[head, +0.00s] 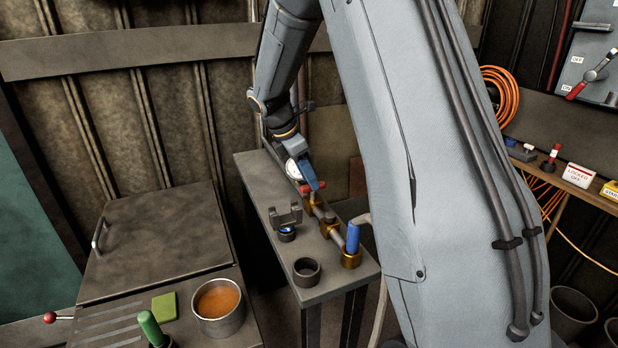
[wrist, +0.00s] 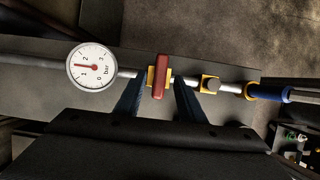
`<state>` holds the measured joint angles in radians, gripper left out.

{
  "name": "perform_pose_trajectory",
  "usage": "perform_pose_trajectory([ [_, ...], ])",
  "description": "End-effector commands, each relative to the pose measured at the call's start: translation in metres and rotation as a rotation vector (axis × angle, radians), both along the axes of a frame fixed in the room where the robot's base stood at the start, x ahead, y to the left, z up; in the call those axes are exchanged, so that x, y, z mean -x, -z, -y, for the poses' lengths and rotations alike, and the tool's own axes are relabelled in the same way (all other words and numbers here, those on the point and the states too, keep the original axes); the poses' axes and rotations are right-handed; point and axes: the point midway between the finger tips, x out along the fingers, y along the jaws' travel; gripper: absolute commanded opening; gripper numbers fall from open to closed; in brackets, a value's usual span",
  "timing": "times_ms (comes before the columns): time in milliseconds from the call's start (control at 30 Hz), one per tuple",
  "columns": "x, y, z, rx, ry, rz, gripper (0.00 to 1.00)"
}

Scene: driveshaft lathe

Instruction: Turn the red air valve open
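The red air valve (wrist: 160,76) is a red lever on a brass body in a grey pipe. In the wrist view the lever lies across the pipe. It also shows in the head view (head: 317,187), partly behind my gripper (head: 307,178). In the wrist view my gripper (wrist: 159,88) has one blue finger on each side of the lever. The fingers are apart, with a gap visible on both sides of the lever. A round white gauge (wrist: 91,67) marked in bar sits left of the valve, its red needle pointing left.
The pipe runs along a narrow grey bench (head: 256,184) to a brass fitting with a blue hose end (head: 353,237). A dark ring (head: 306,271) and a grey bracket (head: 286,217) stand close by. A pot of orange-brown stuff (head: 218,304) stands front left.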

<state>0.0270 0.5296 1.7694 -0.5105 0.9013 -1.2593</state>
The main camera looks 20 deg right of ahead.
Motion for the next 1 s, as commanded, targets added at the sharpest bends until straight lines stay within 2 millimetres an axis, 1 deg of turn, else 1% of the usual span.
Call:
perform_pose_trajectory([
  [100, 0.0008, 0.0097, 0.0036, -0.001, 0.001, -0.002, 0.36],
  [200, 0.0005, 0.0136, 0.0045, -0.001, -0.001, 0.0, 0.36],
  [433, 0.0002, 0.0148, 0.0038, -0.001, -0.002, 0.0, 0.36],
  [467, 0.0002, 0.0147, 0.0037, -0.001, -0.002, 0.0, 0.34],
  [500, 0.0002, 0.0147, 0.0036, -0.001, -0.002, 0.0, 0.28],
  [667, 0.0001, 0.0145, 0.0033, -0.001, -0.002, 0.0, 0.01],
  [1000, -0.0005, 0.0144, 0.0027, -0.001, 0.03, 0.0, 0.0],
])
